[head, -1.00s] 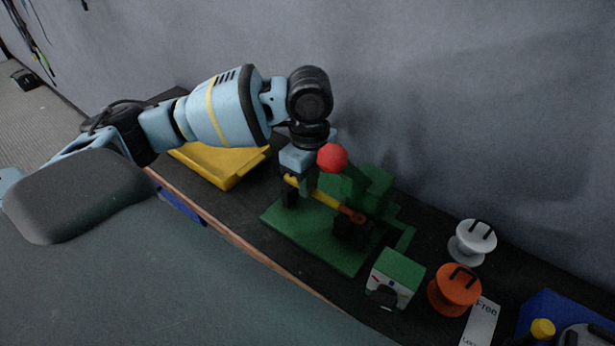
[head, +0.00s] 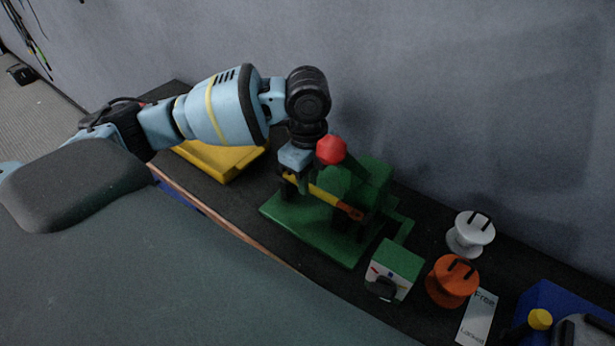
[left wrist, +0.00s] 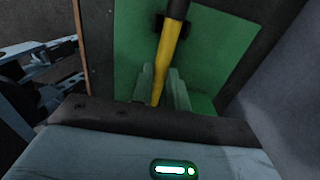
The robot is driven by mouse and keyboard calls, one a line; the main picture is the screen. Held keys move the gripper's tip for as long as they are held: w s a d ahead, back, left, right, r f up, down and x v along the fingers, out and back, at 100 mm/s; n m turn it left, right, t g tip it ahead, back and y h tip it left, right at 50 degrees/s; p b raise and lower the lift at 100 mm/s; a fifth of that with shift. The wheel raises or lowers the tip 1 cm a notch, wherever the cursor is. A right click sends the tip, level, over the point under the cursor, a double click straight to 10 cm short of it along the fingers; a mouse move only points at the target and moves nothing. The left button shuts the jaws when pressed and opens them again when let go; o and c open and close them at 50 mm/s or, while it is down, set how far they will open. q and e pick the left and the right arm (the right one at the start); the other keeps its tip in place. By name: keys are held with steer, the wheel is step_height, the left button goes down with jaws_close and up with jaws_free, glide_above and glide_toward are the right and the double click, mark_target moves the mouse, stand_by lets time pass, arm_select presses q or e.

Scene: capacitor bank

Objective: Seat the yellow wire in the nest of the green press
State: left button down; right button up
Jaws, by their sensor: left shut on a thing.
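The yellow wire (head: 325,194) is a straight rod with an orange-red end that has a ring-like tip. It slopes down to the right over the green press (head: 306,228), which has a flat base, a raised body and a red ball handle (head: 331,150). My left gripper (head: 291,181) is shut on the wire's left end, above the base. The wire's right end is at a dark block on the press; I cannot tell whether it rests in it. In the left wrist view the wire (left wrist: 169,55) runs up from between the fingers (left wrist: 160,88). My right gripper is out of view.
A yellow tray (head: 222,161) lies behind the arm at the left. Right of the press stand a green-topped white box (head: 395,269), an orange spool (head: 453,281), a white spool (head: 470,235) and a label card (head: 477,318). A grey wall rises close behind the bench.

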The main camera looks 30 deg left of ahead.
arm_select(q)
steer(key=c, duration=1.3)
jaws_free()
steer(key=shift+f, duration=0.1)
steer(key=shift+r, duration=3.95)
